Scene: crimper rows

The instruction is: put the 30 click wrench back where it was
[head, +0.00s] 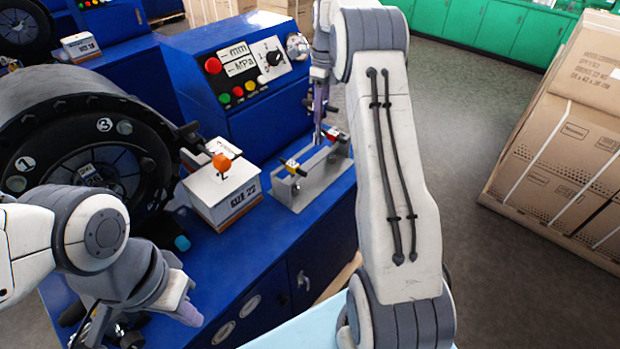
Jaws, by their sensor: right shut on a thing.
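My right gripper (319,118) points down over the back of the grey holder (316,180) on the blue bench. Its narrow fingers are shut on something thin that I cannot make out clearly. No 30 mark is readable on either. My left gripper (130,313) hangs low at the lower left, its fingers apart, with nothing visible between them.
A white box marked SIZE 22 (222,197) with an orange knob on top (222,163) stands left of the holder. A large black crimper head (85,150) is at the left. A blue control panel (240,75) rises behind. Cardboard boxes (570,140) stand at the right.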

